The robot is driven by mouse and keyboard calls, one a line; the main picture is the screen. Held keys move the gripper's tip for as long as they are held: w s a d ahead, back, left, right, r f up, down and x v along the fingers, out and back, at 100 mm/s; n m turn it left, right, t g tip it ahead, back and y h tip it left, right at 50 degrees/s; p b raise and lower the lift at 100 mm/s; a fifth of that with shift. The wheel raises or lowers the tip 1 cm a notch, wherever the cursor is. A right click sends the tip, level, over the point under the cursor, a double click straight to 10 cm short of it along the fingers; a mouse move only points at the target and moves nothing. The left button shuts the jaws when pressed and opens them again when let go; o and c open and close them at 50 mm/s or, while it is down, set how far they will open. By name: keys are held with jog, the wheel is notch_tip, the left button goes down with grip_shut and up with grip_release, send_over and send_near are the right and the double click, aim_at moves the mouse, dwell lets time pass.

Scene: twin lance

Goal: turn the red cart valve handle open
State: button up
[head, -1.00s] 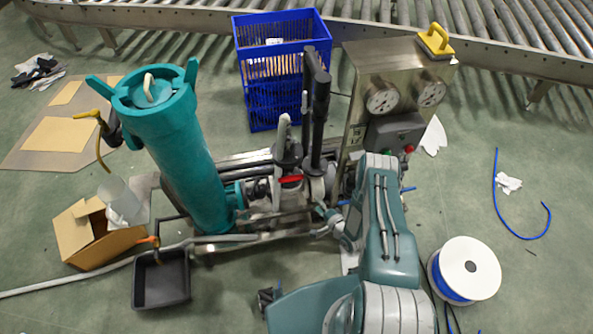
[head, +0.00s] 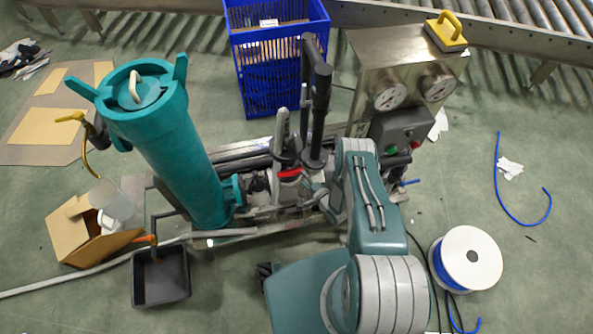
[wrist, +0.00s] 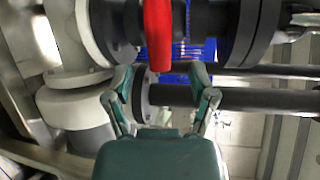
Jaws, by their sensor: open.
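The red valve handle (head: 289,173) sits on the cart's pipework, between the teal filter housing (head: 180,150) and the gauge box. In the wrist view the red handle (wrist: 158,34) hangs down from the top edge, just beyond my fingertips and centred between them. My gripper (wrist: 163,78) is open, with one finger on each side and nothing between them. The handle's tip is close to the gap; I cannot tell whether it is inside it.
Dark and white pipe fittings (wrist: 75,105) crowd the handle's left side, and a black flange (wrist: 255,30) stands to its right. The gauge box (head: 400,75), blue crate (head: 270,80), black tray (head: 160,277) and hose spool (head: 472,258) surround the cart.

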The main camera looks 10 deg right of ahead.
aim_at(297, 171)
jog(key=x, duration=0.5)
jog(key=shift+w+d, duration=0.1)
jog(key=shift+c, duration=0.2)
grip_shut()
